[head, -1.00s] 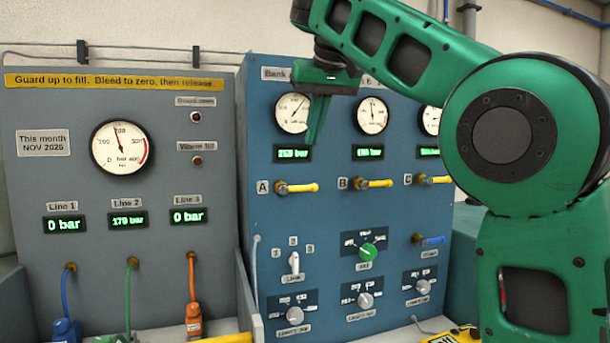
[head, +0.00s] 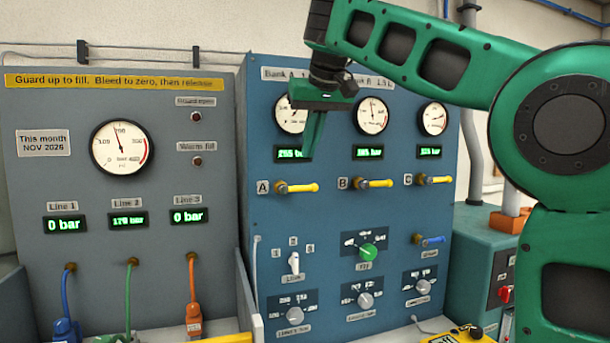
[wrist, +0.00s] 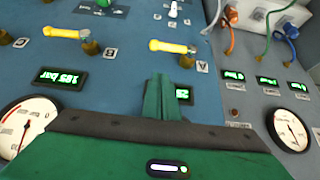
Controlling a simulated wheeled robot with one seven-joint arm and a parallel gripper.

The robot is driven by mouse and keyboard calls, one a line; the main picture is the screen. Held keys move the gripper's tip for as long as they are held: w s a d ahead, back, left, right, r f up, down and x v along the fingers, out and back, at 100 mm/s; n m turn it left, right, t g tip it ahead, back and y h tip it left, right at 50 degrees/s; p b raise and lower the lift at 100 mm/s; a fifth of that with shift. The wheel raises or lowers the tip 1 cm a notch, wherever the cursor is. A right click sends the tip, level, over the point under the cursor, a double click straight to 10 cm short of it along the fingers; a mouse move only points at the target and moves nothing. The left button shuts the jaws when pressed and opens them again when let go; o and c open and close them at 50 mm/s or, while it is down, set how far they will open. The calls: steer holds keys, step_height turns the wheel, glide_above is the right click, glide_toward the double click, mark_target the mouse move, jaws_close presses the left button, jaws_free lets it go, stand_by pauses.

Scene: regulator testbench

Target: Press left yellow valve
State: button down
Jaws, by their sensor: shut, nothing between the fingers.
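The left yellow valve (head: 298,187), labelled A, is a horizontal yellow lever on a brass fitting on the blue panel (head: 330,220). It also shows in the wrist view (wrist: 172,46), above and ahead of my fingertips. Valve B (head: 375,183) and valve C (head: 436,180) are similar levers to its right. My gripper (head: 309,157) is shut and empty, pointing down in front of the panel. In the head view it overlaps the first gauge and part of the first green display, above the left valve. I see no contact with the lever.
Three gauges and green displays sit above the valves. Knobs, including a green one (head: 367,251), and a blue lever (head: 432,240) are below. The grey panel (head: 80,190) at left carries blue, green and orange hoses. A teal cabinet (head: 480,260) stands at right.

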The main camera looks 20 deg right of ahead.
mark_target(300, 189)
steer(key=shift+x, duration=1.35)
steer(key=shift+s+a+f, duration=0.1)
steer(key=shift+s+f, duration=0.1)
steer(key=shift+f, duration=0.75)
steer(key=shift+s+a+f, duration=0.1)
steer(key=shift+s+f, duration=0.1)
steer(key=shift+f, duration=0.8)
